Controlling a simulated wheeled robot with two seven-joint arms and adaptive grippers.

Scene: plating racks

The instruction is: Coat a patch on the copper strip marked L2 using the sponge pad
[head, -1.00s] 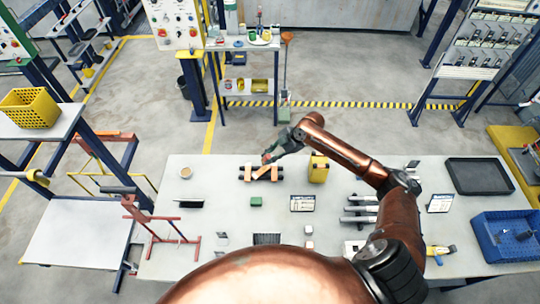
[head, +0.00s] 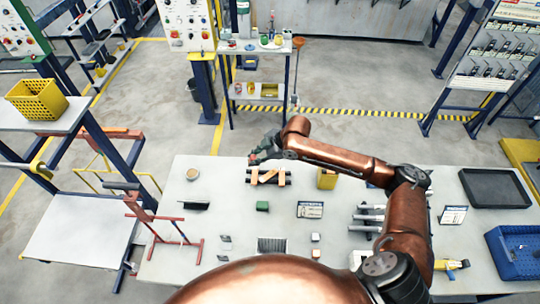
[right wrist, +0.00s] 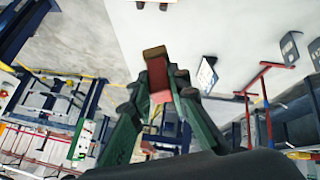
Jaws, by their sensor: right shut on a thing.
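Several copper strips (head: 268,176) lie across dark bars near the far edge of the white table, one of them slanted. I cannot read their markings, so I cannot tell which is L2. My right gripper (head: 256,159) is at the far left end of the strips in the head view, near or above them; contact cannot be told. In the right wrist view the right gripper (right wrist: 162,92) is shut on a red block with a tan end, apparently the sponge pad (right wrist: 157,72). My left gripper is not in view.
A yellow container (head: 326,179) stands right of the strips. A black tray (head: 495,188) and a blue bin (head: 515,250) are at the right.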

